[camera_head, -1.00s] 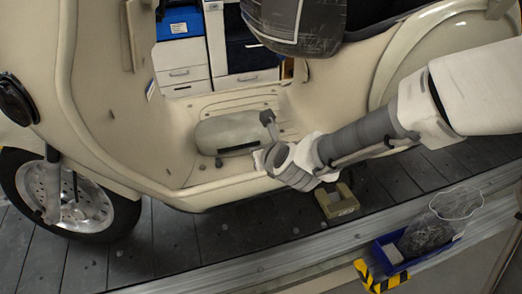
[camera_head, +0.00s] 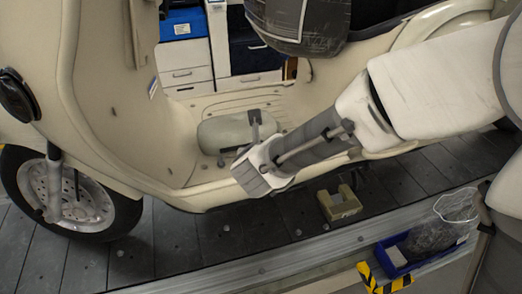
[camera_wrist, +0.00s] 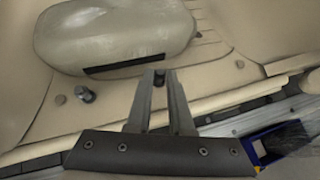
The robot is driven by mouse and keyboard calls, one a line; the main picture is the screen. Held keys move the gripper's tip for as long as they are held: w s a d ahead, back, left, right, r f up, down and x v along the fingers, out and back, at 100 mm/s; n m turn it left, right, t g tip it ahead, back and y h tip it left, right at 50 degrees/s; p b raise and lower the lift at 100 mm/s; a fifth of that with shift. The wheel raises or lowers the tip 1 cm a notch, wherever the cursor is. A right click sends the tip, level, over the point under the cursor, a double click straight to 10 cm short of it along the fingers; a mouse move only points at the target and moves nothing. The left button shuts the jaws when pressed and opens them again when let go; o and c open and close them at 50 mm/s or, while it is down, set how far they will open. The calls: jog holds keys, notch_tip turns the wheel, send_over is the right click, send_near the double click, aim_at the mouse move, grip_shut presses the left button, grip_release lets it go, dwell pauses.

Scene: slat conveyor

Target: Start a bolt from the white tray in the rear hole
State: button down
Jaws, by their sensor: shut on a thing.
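My gripper (camera_wrist: 158,84) is shut on a small dark bolt (camera_wrist: 158,75), held at its fingertips in the wrist view. It is over the cream scooter floorboard (camera_wrist: 115,108), just below the dark slot of the pale rounded cover (camera_wrist: 120,35). I cannot tell whether the bolt touches the floor. The rear hole cannot be made out. Another dark bolt (camera_wrist: 84,94) stands in the floorboard to the left. In the head view, my wrist hides the fingertips. A white tray (camera_head: 396,256) sits in a blue bin at the lower right.
The blue bin (camera_head: 385,246) also holds a grey mesh bag (camera_head: 431,238). An olive U-shaped block (camera_head: 340,204) lies on the slat conveyor (camera_head: 180,235). Drawer cabinets (camera_head: 187,65) stand behind.

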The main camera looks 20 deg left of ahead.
jog(key=shift+a+m+t+h, duration=0.15)
jog(key=shift+m+t+h, duration=0.15)
jog(key=shift+m+h, duration=0.55)
jog(key=shift+s+a+f+m+h+b, duration=0.1)
jog(key=shift+a+m+h+b, duration=0.2)
jog(key=shift+m+h+b, duration=0.45)
jog(key=shift+m+h, duration=0.6)
jog(key=shift+m, duration=0.2)
jog(key=shift+a+m+h+b, duration=0.2)
jog(key=shift+m+h+b, duration=0.25)
jog(key=shift+m+h, duration=0.05)
jog(key=shift+m+h+b, duration=0.3)
jog(key=shift+m+h, duration=0.6)
jog(key=shift+m, duration=0.1)
